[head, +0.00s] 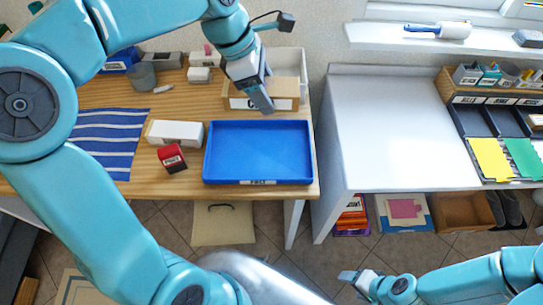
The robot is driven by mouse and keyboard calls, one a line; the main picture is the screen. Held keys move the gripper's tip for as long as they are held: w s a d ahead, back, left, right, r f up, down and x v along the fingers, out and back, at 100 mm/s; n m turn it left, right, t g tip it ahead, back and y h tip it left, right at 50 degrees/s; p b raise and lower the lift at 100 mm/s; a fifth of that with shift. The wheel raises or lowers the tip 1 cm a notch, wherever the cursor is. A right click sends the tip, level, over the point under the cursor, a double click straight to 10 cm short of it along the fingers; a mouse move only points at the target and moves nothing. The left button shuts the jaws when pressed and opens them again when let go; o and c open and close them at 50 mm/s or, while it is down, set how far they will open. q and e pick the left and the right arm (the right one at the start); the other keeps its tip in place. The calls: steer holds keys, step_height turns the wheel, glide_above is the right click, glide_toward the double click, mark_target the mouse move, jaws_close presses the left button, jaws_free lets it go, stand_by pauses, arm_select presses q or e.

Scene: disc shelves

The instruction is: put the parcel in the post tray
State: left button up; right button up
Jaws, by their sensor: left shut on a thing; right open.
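The parcel (238,88), a brown cardboard box with a pale label on its front, is near the back right of the wooden desk, behind the post tray. My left gripper (263,98) is shut on it and hides the middle of its front. Whether the parcel touches the desk is hard to tell. The post tray (258,182) is blue, shallow and empty, with a label on its front rim, near the desk's front edge. My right gripper (352,277) is open and empty, low in front of the desks.
A white bin (292,62) stands behind the parcel. A white box (175,133) and a small red item (172,158) are left of the tray, near a striped cloth (102,142). The white table (390,125) at right is mostly clear, with organisers on its right.

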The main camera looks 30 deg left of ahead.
arm_select(q)
steer(key=shift+s+a, duration=0.1)
steer(key=shift+a, duration=0.3)
steer(key=shift+s+f+b, duration=0.15)
steer(key=shift+f+b, duration=0.05)
steer(key=shift+b, duration=0.2)
steer(key=b, duration=0.2)
glide_above(266, 152)
steer(key=a, duration=0.1)
steer(key=shift+n, duration=0.3)
steer(key=f, duration=1.5)
steer(key=shift+s+a, duration=0.15)
steer(key=shift+s, duration=0.25)
step_height(266, 152, down, 4)
steer(key=shift+r+b, duration=0.1)
steer(key=shift+b, duration=0.2)
steer(key=shift+f, duration=0.35)
arm_select(e)
step_height(266, 152, down, 4)
steer(key=shift+w, duration=0.1)
arm_select(q)
steer(key=shift+r, duration=0.1)
arm_select(e)
steer(key=shift+d, duration=0.1)
